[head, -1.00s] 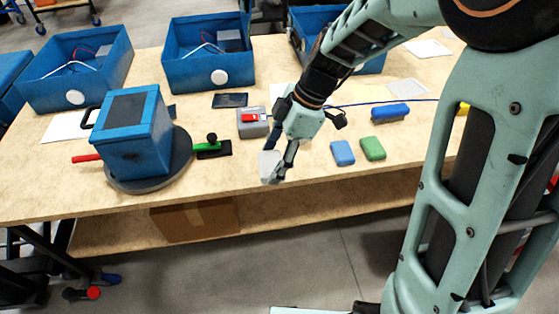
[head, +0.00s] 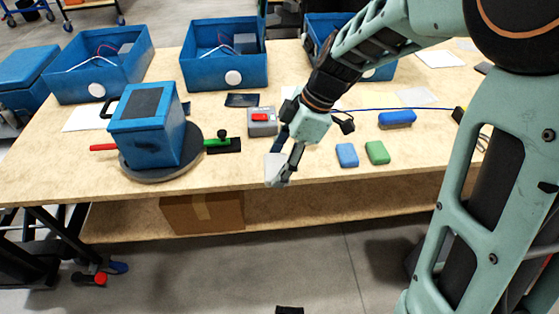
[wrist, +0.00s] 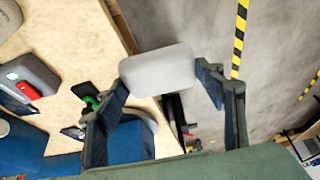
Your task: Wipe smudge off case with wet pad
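The blue case (head: 145,147) with a dark panel on top stands upright on a dark round turntable (head: 160,172) at the left of the table. I cannot make out a smudge on it. My gripper (head: 279,176) is over the table's front edge, right of the case and apart from it. It is shut on a pale grey pad (head: 273,163). In the wrist view the pad (wrist: 157,70) sits between the two fingertips (wrist: 163,80). Part of a blue body, perhaps the case (wrist: 130,141), shows behind the left finger there.
A blue pad (head: 347,155) and a green pad (head: 376,152) lie right of my gripper. A grey box with a red switch (head: 262,122) lies behind it. Red (head: 103,147) and green (head: 218,145) handles stick out by the turntable. Open blue boxes (head: 225,74) line the back.

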